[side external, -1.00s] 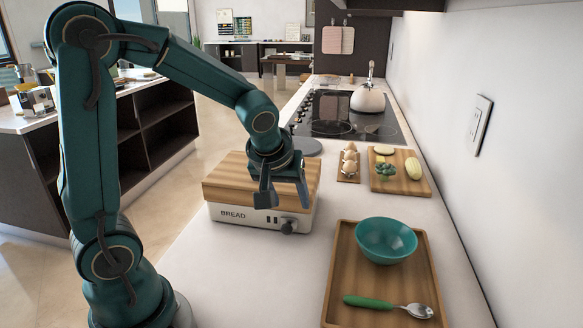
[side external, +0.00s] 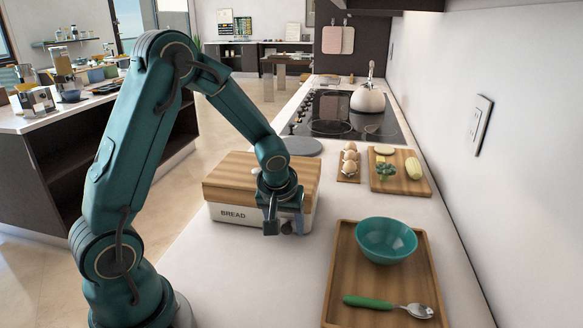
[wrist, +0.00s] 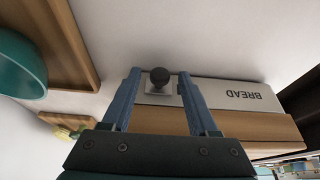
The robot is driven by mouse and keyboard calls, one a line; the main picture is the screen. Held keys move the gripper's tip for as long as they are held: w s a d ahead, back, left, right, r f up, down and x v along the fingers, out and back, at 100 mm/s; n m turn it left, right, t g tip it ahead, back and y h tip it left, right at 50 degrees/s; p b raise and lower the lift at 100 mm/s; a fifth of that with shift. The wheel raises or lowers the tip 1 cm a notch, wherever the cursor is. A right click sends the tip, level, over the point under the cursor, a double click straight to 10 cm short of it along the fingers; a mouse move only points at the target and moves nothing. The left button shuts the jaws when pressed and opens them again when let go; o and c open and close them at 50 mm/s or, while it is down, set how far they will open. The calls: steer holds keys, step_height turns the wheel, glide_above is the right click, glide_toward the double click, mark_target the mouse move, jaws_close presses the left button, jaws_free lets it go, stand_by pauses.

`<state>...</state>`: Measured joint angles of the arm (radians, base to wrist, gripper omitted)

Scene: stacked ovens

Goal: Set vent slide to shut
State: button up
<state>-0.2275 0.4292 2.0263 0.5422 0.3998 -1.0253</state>
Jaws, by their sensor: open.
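A white bread box (side external: 236,213) marked BREAD with a wooden lid (side external: 230,178) stands on the counter. The vent slide on its front has a dark round knob (wrist: 159,75), seen in the wrist view on a pale plate. My gripper (side external: 285,229) is in front of the box's front face, at the knob end. In the wrist view my gripper (wrist: 160,72) has its two blue fingers apart, one on each side of the knob. I cannot see either finger touching it. In the side view my gripper hides most of the knob and the slots beside it.
A wooden tray (side external: 341,290) with a teal bowl (side external: 386,240) and a green-handled spoon (side external: 385,305) lies to the right of the box. An egg holder (side external: 348,179) and a cutting board (side external: 403,186) with vegetables lie behind. A kettle (side external: 368,99) stands on the stove. The counter in front is clear.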

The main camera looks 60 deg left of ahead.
jaws_close()
stand_by(1.4)
